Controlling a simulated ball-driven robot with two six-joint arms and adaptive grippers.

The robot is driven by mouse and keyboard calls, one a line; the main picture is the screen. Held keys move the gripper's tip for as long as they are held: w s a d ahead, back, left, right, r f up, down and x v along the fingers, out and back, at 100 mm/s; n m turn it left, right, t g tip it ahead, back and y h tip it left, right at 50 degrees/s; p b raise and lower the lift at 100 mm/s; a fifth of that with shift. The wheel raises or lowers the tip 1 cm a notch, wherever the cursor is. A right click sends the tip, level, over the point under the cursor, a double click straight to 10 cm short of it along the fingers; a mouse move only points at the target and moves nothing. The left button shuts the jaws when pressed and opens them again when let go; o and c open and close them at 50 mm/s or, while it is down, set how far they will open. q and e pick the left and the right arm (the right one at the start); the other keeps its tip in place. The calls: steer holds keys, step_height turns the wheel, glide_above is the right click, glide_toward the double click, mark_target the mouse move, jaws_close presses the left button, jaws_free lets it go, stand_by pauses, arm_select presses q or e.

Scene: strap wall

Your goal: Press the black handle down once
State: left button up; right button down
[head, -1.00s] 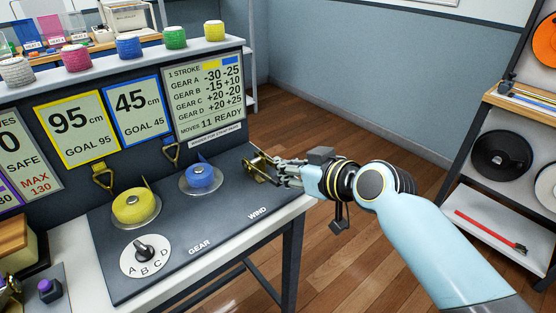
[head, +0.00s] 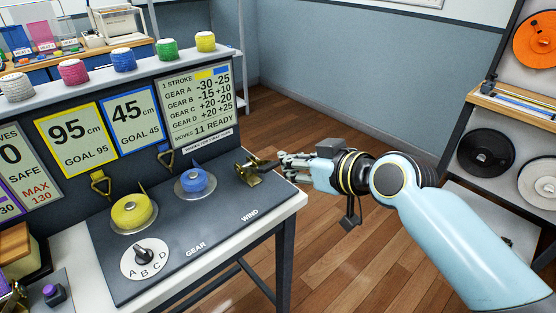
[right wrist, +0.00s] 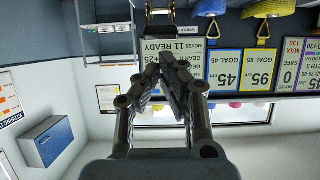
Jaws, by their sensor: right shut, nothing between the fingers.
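The black handle (head: 262,164) sticks out from a brass mechanism (head: 248,174) at the right end of the dark panel, by the word WIND. My right gripper (head: 284,167) is shut and empty, just right of the handle's end; a small gap or light contact cannot be told apart. In the right wrist view, which is upside down, the closed fingers (right wrist: 166,62) point toward the brass mechanism (right wrist: 160,14) at the top edge. My left gripper does not show.
A display board (head: 197,104) reads 11 READY. Shelves (head: 488,190) stand at the right; open floor lies between.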

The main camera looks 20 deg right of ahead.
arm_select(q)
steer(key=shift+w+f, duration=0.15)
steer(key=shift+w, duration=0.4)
arm_select(e)
steer(key=v, duration=0.5)
steer(key=shift+s+d+f, duration=0.1)
steer(key=shift+d, duration=0.05)
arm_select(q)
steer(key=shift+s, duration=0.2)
